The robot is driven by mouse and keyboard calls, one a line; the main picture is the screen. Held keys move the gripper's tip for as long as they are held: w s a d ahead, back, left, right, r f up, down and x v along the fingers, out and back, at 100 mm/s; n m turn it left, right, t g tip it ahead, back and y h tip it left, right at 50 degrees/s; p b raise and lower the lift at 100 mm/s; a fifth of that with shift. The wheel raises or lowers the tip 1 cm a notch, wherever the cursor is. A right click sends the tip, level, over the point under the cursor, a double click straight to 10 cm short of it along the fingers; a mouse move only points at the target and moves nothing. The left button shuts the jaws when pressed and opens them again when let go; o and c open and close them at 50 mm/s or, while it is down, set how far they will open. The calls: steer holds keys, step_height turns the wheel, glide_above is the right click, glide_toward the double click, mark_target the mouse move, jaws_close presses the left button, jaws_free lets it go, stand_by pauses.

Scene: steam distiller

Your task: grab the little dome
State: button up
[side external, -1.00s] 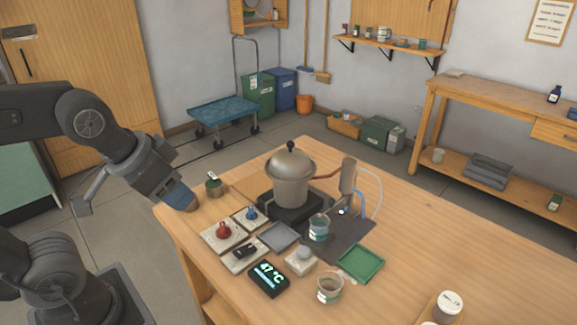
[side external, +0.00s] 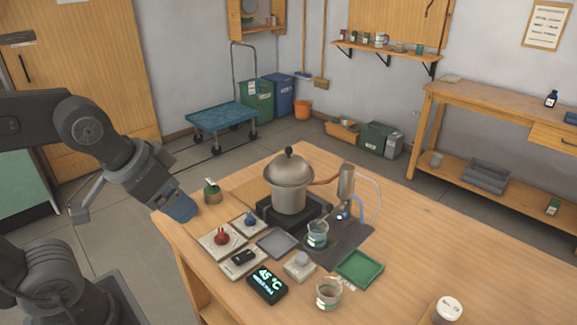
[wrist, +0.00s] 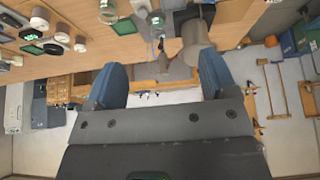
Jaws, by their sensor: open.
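A small pale grey dome (side external: 301,259) sits on a square light base near the front middle of the table, in the side view. It is the likeliest little dome; the pot (side external: 288,187) behind it also has a domed lid with a dark knob. My gripper (side external: 182,208), with blue fingertips, is over the table's left edge, well left of the dome. In the wrist view its two blue fingers (wrist: 160,80) are spread apart with nothing between them. I cannot tell surely which small round thing in the wrist view is the dome.
Around the dome are a grey tray (side external: 277,243), a temperature display (side external: 267,285), a beaker (side external: 317,236), a glass jar (side external: 328,293) and a green tray (side external: 359,267). Red (side external: 221,238) and blue (side external: 250,219) knobs stand to the left. The table's right part is mostly clear.

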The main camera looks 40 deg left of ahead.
steer(key=shift+r, duration=0.1)
steer(key=w+a+r+n+y, duration=0.15)
steer(key=w+r+n, duration=0.25)
steer(key=w, duration=0.5)
steer(key=n+g+y, duration=0.2)
steer(key=n, duration=0.7)
glide_above(289, 161)
steer(key=s, duration=0.2)
steer(key=f, duration=0.9)
steer(key=shift+w+a, duration=0.1)
steer(key=shift+a, duration=0.25)
steer(key=shift+w+d+x, duration=0.1)
steer(key=shift+d+x, duration=0.05)
steer(key=shift+x, duration=1.3)
steer(key=shift+w+d+x, duration=0.1)
steer(key=shift+d+x, duration=0.05)
steer(key=shift+x, duration=1.3)
steer(key=shift+c, duration=0.2)
